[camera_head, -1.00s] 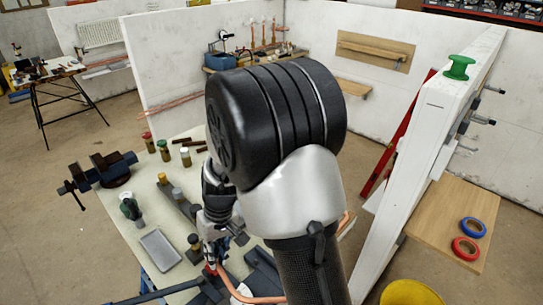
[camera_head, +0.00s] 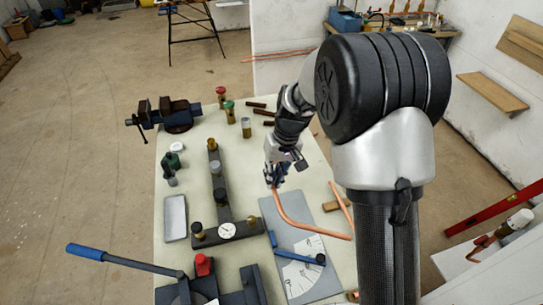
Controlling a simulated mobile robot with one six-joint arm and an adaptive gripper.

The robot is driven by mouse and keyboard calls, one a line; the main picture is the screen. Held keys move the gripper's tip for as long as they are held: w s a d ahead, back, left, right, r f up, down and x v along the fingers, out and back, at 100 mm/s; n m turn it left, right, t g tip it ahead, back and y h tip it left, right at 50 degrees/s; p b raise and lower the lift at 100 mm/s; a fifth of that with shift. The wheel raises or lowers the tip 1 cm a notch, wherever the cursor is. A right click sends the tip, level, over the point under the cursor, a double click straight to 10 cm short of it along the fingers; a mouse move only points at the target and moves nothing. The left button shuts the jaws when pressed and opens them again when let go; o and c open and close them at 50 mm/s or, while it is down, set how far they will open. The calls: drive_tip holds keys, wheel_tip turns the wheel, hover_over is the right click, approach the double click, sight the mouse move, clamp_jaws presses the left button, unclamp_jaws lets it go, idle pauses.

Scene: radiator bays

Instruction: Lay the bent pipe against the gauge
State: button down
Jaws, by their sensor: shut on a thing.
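The bent pipe (camera_head: 297,225) is copper and angled. My gripper (camera_head: 275,180) is shut on its upper end. From there the pipe runs down, bends, and goes right towards my arm. It shows over a grey plate (camera_head: 274,212) with a white printed angle scale and a blue-handled pivoting arm, which looks like the gauge. I cannot tell whether the pipe touches the plate. My arm hides part of the bench to the right of the plate.
A dark jointed fixture (camera_head: 222,186) with a white dial and several knobs stands left of the plate. A blue-handled bender (camera_head: 125,262) is at the front left, a vise (camera_head: 174,117) at the back left. A grey tray (camera_head: 175,218) and several capped pots stand nearby. Another copper pipe (camera_head: 340,200) lies beside the plate.

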drive_tip(key=shift+w+a+r, duration=0.1)
drive_tip(key=shift+w+a, duration=0.2)
drive_tip(key=shift+a, duration=0.05)
drive_tip(key=shift+f, duration=0.2)
drive_tip(key=shift+s+f+b, duration=0.1)
drive_tip(key=shift+f+b, duration=0.7)
drive_tip(key=b, duration=0.7)
hover_over(270, 210)
drive_tip(key=shift+d+f, duration=0.15)
drive_tip(key=shift+f, duration=2.15)
drive_tip(key=shift+d+f, duration=0.15)
drive_tip(key=shift+f, duration=2.5)
drive_tip(key=shift+p, duration=0.35)
drive_tip(key=shift+f+b, duration=0.9)
drive_tip(key=shift+f, duration=0.5)
